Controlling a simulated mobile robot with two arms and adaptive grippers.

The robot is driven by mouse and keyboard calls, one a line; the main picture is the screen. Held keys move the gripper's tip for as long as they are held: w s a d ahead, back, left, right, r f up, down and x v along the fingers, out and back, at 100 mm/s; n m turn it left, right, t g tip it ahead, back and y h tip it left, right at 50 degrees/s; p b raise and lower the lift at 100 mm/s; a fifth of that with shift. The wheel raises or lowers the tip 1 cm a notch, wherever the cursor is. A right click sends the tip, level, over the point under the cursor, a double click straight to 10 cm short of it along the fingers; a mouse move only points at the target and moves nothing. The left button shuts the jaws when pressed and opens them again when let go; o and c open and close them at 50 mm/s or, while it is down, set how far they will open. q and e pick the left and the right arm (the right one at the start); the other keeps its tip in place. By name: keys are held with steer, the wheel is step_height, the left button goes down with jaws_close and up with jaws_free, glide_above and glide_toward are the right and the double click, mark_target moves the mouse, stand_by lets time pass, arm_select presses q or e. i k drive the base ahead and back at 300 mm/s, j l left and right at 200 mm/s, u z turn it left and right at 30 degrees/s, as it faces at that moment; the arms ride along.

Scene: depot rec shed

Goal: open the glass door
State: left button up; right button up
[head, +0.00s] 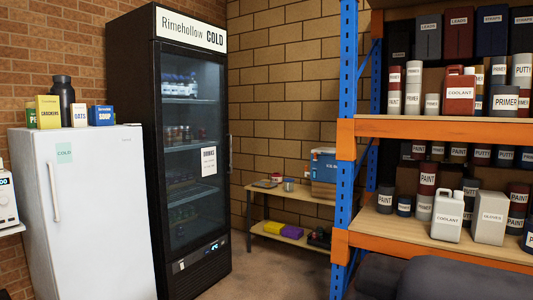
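A tall black drinks fridge (140,120) stands left of the middle, with "Rimehollow COLD" on its white top sign. Its glass door (190,218) looks closed. Cans and bottles show on several shelves behind the glass, and a white paper label (209,161) is on the pane. A slim vertical handle (228,155) runs along the door's right edge. Neither of my grippers can be made out in this view.
A white fridge (105,200) with boxes and a dark flask on top stands at the left. A low wooden bench (290,193) is behind. A blue and orange rack (430,128) of labelled containers fills the right. Floor (265,265) shows clear before the glass door.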

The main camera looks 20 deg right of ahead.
mark_target(208, 154)
steer(key=z, duration=0.25)
steer(key=i+j+u, duration=0.2)
steer(key=i+u, duration=0.5)
steer(key=i+j, duration=0.15)
steer(key=i, duration=0.5)
steer(key=i+j, duration=0.2)
steer(key=i, duration=0.45)
steer(key=i+l+z, duration=0.2)
steer(key=i+z, duration=0.25)
steer(key=i+l+z, duration=0.1)
steer(key=i+z, duration=0.15)
steer(key=z, duration=0.15)
steer(key=i+z, duration=0.45)
steer(key=i+j+z, duration=0.2)
steer(key=z, duration=0.25)
